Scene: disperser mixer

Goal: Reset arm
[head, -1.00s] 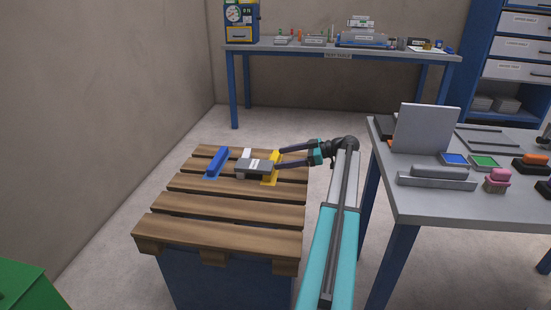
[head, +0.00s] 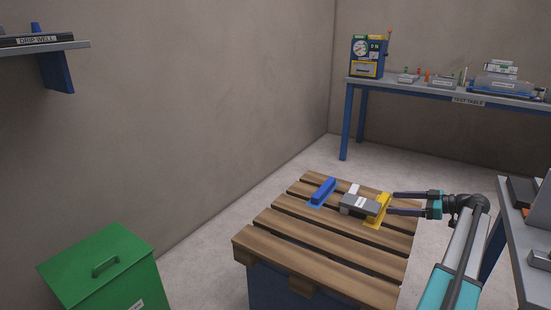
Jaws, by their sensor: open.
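My gripper (head: 392,203) is at the right side of the wooden pallet, its two dark fingers spread and pointing left. It is open. The fingertips are close to a yellow bracket (head: 379,208) on the pallet; I cannot tell whether they touch it. A grey block with a label (head: 358,204) lies against the bracket's left side, with a small white part behind it. A blue bracket (head: 323,191) stands further left. My arm reaches in from the lower right.
The slatted pallet (head: 300,248) stands on a blue base. A green lidded bin (head: 105,268) is at lower left. A wall shelf (head: 70,45) is at upper left. The test table (head: 420,88) stands at the back right, and a grey table (head: 531,278) edges in at right.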

